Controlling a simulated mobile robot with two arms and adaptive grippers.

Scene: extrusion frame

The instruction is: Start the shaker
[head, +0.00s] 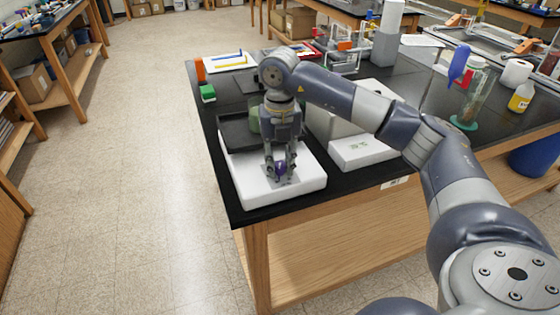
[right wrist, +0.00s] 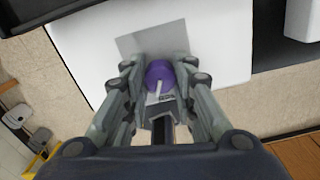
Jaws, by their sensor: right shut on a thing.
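The shaker (head: 305,180) is a white box near the front corner of the black bench, with a dark platform (head: 238,134) behind its white front part. A purple knob (head: 280,169) sits on a grey panel on the white front; the knob with a white pointer line also shows in the right wrist view (right wrist: 158,72). My right gripper (head: 281,174) reaches down from above, its fingers shut on either side of the knob. The fingers partly hide the knob in the head view. My left gripper is not in view.
A greenish vessel (head: 254,119) stands behind my right gripper, partly hidden. A white device (head: 362,151) stands right of the shaker. A tall clear cylinder (head: 471,97) and a yellow-labelled bottle (head: 521,97) stand at the right. The bench's front edge lies close to the shaker.

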